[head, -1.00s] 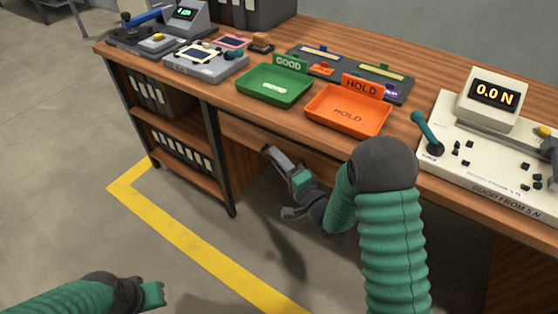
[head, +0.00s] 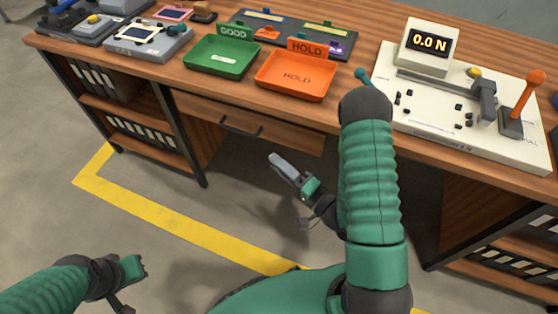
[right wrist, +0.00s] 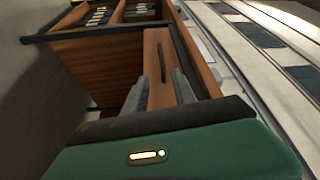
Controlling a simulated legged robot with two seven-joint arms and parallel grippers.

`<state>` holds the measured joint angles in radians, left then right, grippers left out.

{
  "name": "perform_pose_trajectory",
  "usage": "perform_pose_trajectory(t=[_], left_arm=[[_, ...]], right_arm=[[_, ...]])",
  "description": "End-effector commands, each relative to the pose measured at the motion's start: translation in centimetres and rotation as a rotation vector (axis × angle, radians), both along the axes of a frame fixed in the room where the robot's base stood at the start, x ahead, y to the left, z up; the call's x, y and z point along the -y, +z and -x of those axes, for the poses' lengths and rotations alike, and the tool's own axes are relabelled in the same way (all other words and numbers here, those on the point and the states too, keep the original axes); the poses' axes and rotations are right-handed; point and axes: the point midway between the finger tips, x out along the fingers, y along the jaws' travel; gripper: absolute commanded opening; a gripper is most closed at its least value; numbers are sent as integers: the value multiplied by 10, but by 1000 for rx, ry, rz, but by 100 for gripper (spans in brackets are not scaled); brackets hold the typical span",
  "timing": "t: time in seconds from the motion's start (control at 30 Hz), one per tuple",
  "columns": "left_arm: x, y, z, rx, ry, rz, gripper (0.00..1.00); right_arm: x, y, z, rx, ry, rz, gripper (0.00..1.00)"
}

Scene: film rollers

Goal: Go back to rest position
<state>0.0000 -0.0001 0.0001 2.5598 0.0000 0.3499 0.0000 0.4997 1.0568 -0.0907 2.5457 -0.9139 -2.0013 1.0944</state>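My right gripper (head: 288,178) hangs in front of the desk, below the tabletop edge and clear of it. In the right wrist view its two grey fingers (right wrist: 160,88) stand apart with nothing between them. My left gripper (head: 132,272) is low at the left, over the floor and away from the desk. Its fingers are too unclear to tell whether it is open or shut, and I see nothing held in it.
The wooden desk (head: 345,125) carries a green GOOD tray (head: 205,65), an orange HOLD tray (head: 280,90) and a white tester (head: 420,115) reading 0.0 N. A drawer (head: 290,137) with a dark handle lies under the top. Yellow floor tape (head: 150,208) runs in front.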

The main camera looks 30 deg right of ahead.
Motion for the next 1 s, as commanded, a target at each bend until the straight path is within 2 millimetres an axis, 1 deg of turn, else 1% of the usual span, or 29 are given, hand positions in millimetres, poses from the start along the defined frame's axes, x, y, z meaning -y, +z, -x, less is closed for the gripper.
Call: perform_pose_trajectory(t=[0.3,0.4,0.47,0.57,0.63,0.7,0.77,0.83,0.93,1.0], left_arm=[[0,-1,0,0,0,0,0],[0,-1,0,0,0,0,0],[0,-1,0,0,0,0,0],[0,-1,0,0,0,0,0],[0,-1,0,0,0,0,0],[0,-1,0,0,0,0,0],[0,-1,0,0,0,0,0],[0,-1,0,0,0,0,0],[0,-1,0,0,0,0,0],[0,-1,0,0,0,0,0]], right_arm=[[0,-1,-1,0,1,0,32],[-3,-4,-5,-17,8,48,32],[-7,-10,-13,-53,22,143,32],[-13,-29,-32,-163,56,418,32],[-10,-42,-41,-267,83,643,32],[-4,-50,-43,-381,111,844,32],[2,-52,-39,-480,147,988,32],[5,-51,-27,-589,200,1117,32],[3,-44,-4,-720,293,1233,32],[-3,-39,15,-792,365,1281,32]])
